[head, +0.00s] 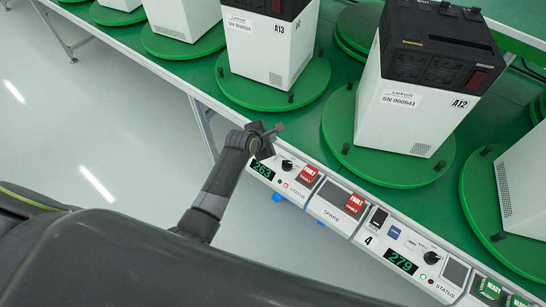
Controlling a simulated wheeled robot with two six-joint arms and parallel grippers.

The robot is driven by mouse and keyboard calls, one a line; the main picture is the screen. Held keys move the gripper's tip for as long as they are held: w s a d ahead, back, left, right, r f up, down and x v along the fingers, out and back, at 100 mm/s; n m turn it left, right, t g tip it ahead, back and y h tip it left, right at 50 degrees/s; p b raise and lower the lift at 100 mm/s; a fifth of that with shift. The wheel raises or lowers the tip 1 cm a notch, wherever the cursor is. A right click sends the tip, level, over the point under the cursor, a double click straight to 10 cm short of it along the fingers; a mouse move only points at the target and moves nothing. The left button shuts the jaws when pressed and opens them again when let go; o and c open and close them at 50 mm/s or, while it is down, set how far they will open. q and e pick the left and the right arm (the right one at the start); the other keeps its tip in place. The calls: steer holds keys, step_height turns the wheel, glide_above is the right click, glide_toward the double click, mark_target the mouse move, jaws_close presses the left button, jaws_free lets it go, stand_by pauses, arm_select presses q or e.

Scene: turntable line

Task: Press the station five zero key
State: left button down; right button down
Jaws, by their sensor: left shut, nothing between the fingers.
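A control strip (330,215) runs along the table's front edge with panels on it. One panel is marked 4 and has a blue key (394,232), a white key beside it, a knob and a green display reading 279 (401,262). To its left are a display reading 263 (263,169), a knob and a red FAULT key (308,175). No label reading 5 is legible, and I cannot tell which key is station five's zero key. My left gripper (266,138) is shut and empty, just above the strip's left visible end, hiding what lies behind it. My right gripper is not in view.
White and black machines marked A13 (265,45) and A12 (410,110) stand on green turntables behind the strip. A SPARE panel (335,200) with a second red FAULT key lies between the displays. Green READY keys (490,288) are at lower right. Open floor lies in front.

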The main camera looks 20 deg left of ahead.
arm_select(q)
step_height(320, 180, down, 6)
steer(key=b, duration=0.5)
steer(key=shift+r, duration=0.1)
steer(key=shift+f, duration=0.3)
stand_by(1.5)
steer(key=shift+f, duration=0.4)
steer(key=shift+f, duration=0.45)
stand_by(0.7)
steer(key=shift+r+p, duration=0.85)
steer(key=shift+p, duration=0.1)
steer(key=shift+r, duration=0.1)
